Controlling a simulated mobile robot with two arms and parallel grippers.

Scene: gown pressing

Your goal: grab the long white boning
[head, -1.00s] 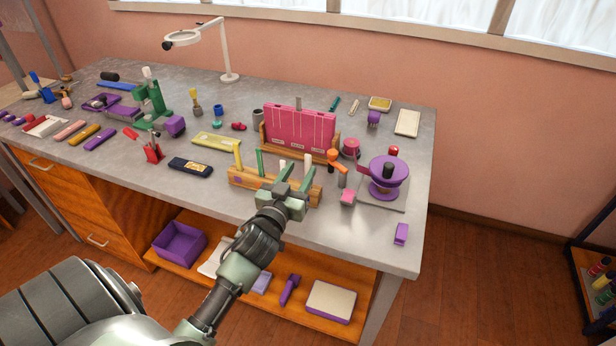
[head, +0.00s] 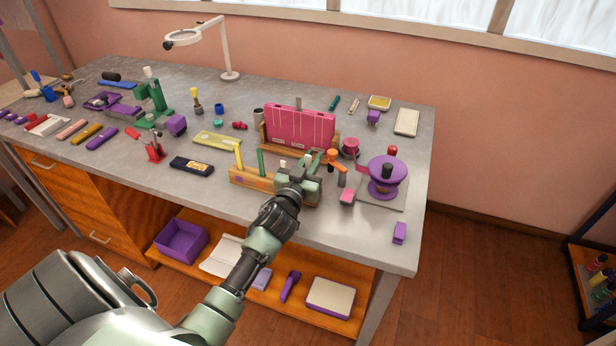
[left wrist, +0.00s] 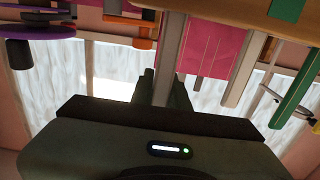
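The long white boning (head: 308,159) stands upright at the right end of a wooden rack (head: 250,180) near the table's front edge. My left gripper (head: 308,172) is at the rack, its fingers close together on this strip. In the left wrist view the long white boning (left wrist: 169,60) runs between the two dark fingers (left wrist: 164,92), with little gap on either side. A second white strip (head: 283,163) stands to its left and also shows in the left wrist view (left wrist: 241,70). The strip's lower part is hidden behind my gripper. My right gripper is not in view.
Green (head: 261,163) and yellow (head: 239,159) strips share the rack. An orange-handled tool (head: 333,158) and pink block (head: 347,196) stand close on the right. A pink panel (head: 300,127) stands behind.

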